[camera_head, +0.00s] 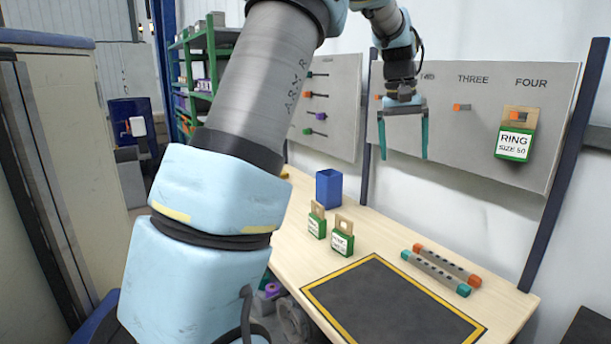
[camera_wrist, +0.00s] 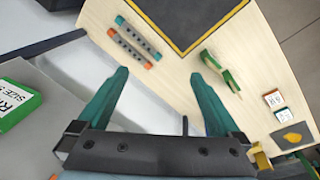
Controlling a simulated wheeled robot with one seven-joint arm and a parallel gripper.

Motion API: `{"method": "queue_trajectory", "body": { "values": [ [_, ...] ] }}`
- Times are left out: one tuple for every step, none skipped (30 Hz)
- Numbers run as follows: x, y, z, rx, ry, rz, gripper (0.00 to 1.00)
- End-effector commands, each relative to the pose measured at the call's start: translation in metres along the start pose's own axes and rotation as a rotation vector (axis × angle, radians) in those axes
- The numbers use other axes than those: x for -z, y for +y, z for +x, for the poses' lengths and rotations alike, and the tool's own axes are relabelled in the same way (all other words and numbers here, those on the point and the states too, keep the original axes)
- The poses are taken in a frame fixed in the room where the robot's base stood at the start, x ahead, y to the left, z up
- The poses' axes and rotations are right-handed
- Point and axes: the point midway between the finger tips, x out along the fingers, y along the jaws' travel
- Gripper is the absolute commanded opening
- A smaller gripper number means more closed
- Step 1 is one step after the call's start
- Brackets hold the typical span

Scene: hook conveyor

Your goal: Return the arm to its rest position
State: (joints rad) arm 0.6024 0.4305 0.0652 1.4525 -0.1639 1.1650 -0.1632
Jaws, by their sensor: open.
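My arm rises across the middle of the head view and bends over to the right. My gripper (camera_head: 404,152) hangs fingers down in front of the peg board (camera_head: 475,130), above the table. Its two teal fingers are wide apart with nothing between them; they also show spread and empty in the wrist view (camera_wrist: 160,77). A green and white tag reading RING SIZE 50 (camera_head: 515,140) hangs at the peg under FOUR, to the right of my gripper and apart from it. Part of this tag shows at the left of the wrist view (camera_wrist: 18,100).
Two upright green tags (camera_head: 317,222) (camera_head: 343,237) stand on the table (camera_head: 385,240) near a blue cup (camera_head: 329,188). Two bars with orange and teal ends (camera_head: 442,268) lie beside a dark yellow-edged mat (camera_head: 385,305). The peg under THREE (camera_head: 462,107) is bare. A cabinet (camera_head: 70,150) stands at left.

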Motion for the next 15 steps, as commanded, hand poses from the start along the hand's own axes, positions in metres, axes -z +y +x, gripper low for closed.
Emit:
{"method": "queue_trajectory", "body": {
  "values": [
    [-0.013, -0.034, 0.013, 0.013, 0.007, -0.034, 1.00],
    [-0.021, -0.051, 0.020, 0.022, 0.013, -0.049, 1.00],
    [-0.033, -0.073, 0.029, 0.033, 0.021, -0.069, 1.00],
    [-0.042, -0.089, 0.036, 0.041, 0.027, -0.082, 1.00],
    [-0.053, -0.105, 0.043, 0.049, 0.032, -0.094, 1.00],
    [-0.069, -0.124, 0.052, 0.061, 0.039, -0.110, 1.00],
    [-0.081, -0.139, 0.059, 0.070, 0.044, -0.122, 1.00],
    [-0.094, -0.152, 0.066, 0.078, 0.049, -0.133, 1.00],
    [-0.113, -0.169, 0.075, 0.090, 0.054, -0.146, 1.00],
    [-0.128, -0.181, 0.081, 0.098, 0.059, -0.156, 1.00],
    [-0.143, -0.192, 0.088, 0.106, 0.063, -0.165, 1.00],
    [-0.163, -0.204, 0.096, 0.115, 0.067, -0.175, 1.00],
    [-0.177, -0.212, 0.102, 0.123, 0.070, -0.181, 1.00],
    [-0.191, -0.219, 0.107, 0.129, 0.072, -0.187, 1.00],
    [-0.208, -0.227, 0.113, 0.136, 0.076, -0.195, 1.00]
  ]
}}
